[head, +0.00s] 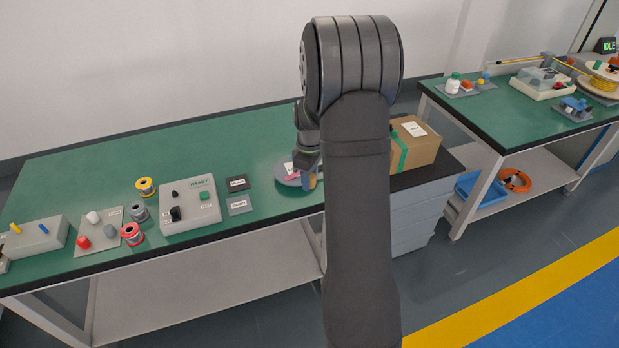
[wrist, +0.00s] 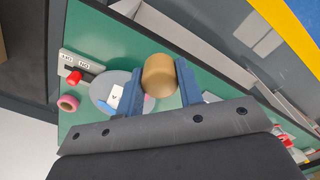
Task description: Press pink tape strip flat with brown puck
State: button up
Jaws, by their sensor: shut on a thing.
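The brown puck (wrist: 160,70) is a short rounded cylinder held between the two blue fingers of my gripper (wrist: 160,86) in the wrist view. In the head view my gripper (head: 309,178) is low over the right end of the green bench, mostly behind my arm. It is at the right side of a grey round plate (head: 284,178), which also shows left of the puck in the wrist view (wrist: 104,98). A small pink patch (head: 290,168) shows on this plate beside a white label; I cannot tell whether it lies flat. Whether the puck touches anything is unclear.
A pink ring-shaped roll (wrist: 68,103) and a red knob (wrist: 74,78) lie left of the plate in the wrist view. A cardboard box (head: 418,148) stands right of my arm. A control box (head: 190,203) and spools stand farther left. The bench's rear is clear.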

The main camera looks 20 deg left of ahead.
jog(key=w+a, duration=0.8)
jog(key=a, duration=0.1)
jog(key=shift+w+f, duration=0.2)
jog(key=shift+w, duration=0.1)
jog(key=shift+w+a+f, duration=0.1)
jog(key=shift+f, duration=3.5)
jog(key=shift+r, duration=3.55)
